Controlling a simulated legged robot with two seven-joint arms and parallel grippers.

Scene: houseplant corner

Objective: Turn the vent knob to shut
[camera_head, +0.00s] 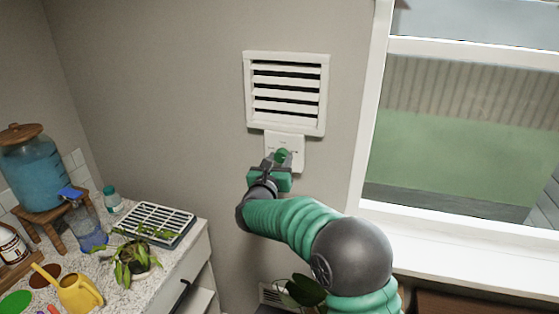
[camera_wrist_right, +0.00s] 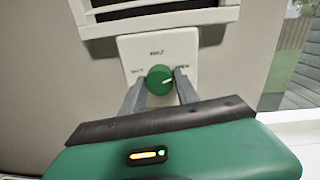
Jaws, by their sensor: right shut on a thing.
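The vent (camera_head: 287,93) is a white louvred grille on the wall, with dark gaps between its slats. Below it is a white plate with a green vent knob (camera_head: 283,155). Small labels are printed above and to both sides of the knob, too blurred to read surely. My right gripper (camera_wrist_right: 160,84) is shut on the knob, one finger on each side. In the head view my right gripper (camera_head: 278,164) partly hides the plate. My left gripper is not in view.
A counter at the left holds a trailing plant (camera_head: 135,262), a yellow watering can (camera_head: 78,292), a seed tray (camera_head: 155,225) and a blue water dispenser (camera_head: 38,170). A window (camera_head: 460,130) with a white sill is at the right. The wall around the vent is bare.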

